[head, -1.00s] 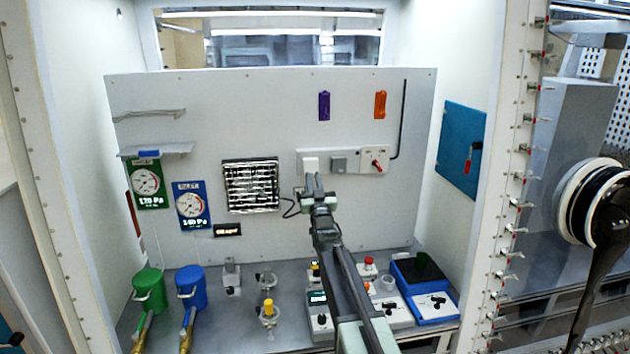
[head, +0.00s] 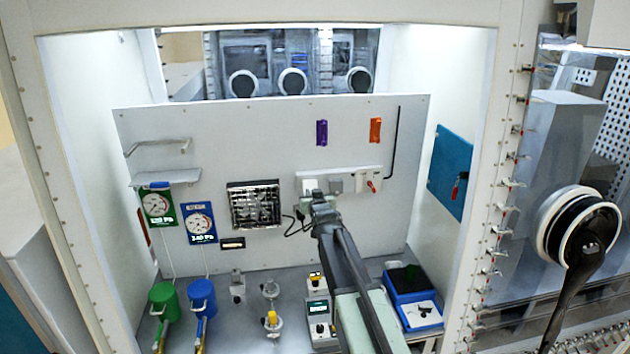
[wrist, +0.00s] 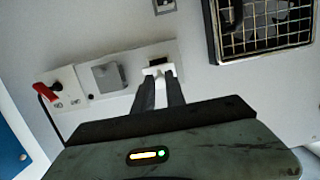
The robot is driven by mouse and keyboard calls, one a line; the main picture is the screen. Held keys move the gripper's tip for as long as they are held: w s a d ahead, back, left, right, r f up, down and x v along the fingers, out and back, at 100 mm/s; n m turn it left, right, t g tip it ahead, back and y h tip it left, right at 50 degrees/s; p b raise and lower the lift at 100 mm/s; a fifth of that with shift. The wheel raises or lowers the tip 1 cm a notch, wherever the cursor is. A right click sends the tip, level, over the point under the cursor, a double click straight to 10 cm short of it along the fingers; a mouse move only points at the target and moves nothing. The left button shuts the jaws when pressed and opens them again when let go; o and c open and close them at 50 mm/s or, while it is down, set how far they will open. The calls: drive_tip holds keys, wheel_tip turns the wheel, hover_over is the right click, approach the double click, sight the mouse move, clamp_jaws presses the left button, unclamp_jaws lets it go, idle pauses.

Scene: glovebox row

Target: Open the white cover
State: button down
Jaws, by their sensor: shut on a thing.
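The white cover (wrist: 157,70) is on the panel strip on the back wall. In the wrist view it is between my fingertips, and a dark recess (wrist: 159,59) shows beside it, so it appears swung away from the plate. In the head view the white cover (head: 310,185) shows just above my gripper (head: 318,197), whose fingertips are mostly hidden by my arm. My gripper (wrist: 158,76) is shut on the white cover.
A grey square cover (wrist: 109,76) and a red switch (wrist: 46,91) share the strip. A barred vent (head: 255,204) is left of it. Purple (head: 322,132) and orange (head: 375,130) holders hang above.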

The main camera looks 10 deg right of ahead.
drive_tip(key=r+g+p, duration=0.1)
drive_tip(key=r+p, duration=0.1)
drive_tip(key=p, duration=0.1)
drive_tip(key=shift+g, duration=0.3)
drive_tip(key=shift+f+p, duration=0.1)
drive_tip(key=shift+p, duration=0.6)
drive_tip(key=shift+g, duration=0.4)
drive_tip(key=shift+f, duration=0.1)
